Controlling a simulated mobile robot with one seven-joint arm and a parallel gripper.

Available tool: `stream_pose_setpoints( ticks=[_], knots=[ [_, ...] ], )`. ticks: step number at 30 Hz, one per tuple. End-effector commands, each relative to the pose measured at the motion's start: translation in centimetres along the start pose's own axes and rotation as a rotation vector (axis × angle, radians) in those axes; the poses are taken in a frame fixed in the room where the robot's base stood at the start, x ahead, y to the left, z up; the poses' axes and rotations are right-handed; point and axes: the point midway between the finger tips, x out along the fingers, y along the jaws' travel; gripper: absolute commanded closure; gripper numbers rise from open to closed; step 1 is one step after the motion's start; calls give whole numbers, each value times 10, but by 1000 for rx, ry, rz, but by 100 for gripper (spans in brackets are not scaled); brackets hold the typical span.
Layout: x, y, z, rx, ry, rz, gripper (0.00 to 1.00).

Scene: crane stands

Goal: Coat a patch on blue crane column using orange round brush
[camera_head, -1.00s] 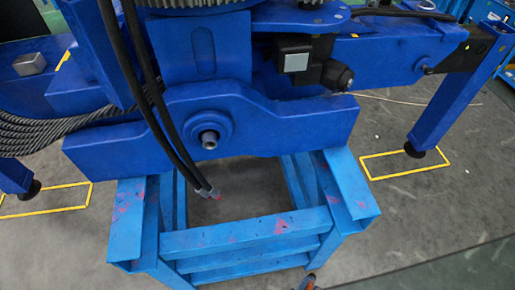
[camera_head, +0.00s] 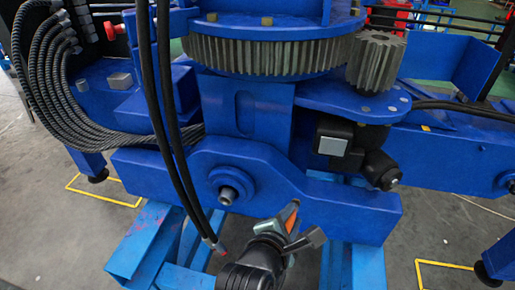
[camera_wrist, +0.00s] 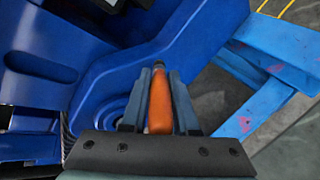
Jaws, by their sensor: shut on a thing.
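My gripper (camera_head: 280,228) is in the lower middle of the head view, in front of the blue crane's lower beam. It is shut on the orange round brush (camera_head: 290,222). In the wrist view the orange handle of the brush (camera_wrist: 161,103) lies between the fingers of my gripper (camera_wrist: 160,95), with a dark tip pointing away toward the blue surface. The blue crane column (camera_head: 246,110) rises from the beam below the toothed ring. I cannot tell whether the brush touches the blue surface. No coated patch can be made out.
A light blue support stand (camera_head: 145,240) carries the beam. Black hoses (camera_head: 165,110) hang down left of my gripper. A pin boss (camera_head: 227,190) and a black motor (camera_head: 340,140) stick out from the crane. Yellow floor markings (camera_head: 445,275) lie at right.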

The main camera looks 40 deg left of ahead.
Motion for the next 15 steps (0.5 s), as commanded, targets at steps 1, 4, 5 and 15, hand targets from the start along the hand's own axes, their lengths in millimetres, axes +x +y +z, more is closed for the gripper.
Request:
stream_pose_setpoints(
  ticks=[1, 4, 5, 15],
  knots=[
    [-12, 33, 10, 46, -16, 52, 100],
    [-37, 86, 27, 130, -40, 139, 100],
    [-46, 100, 32, 155, -47, 163, 100],
    [-132, 199, 76, 331, -84, 362, 100]
  ],
)
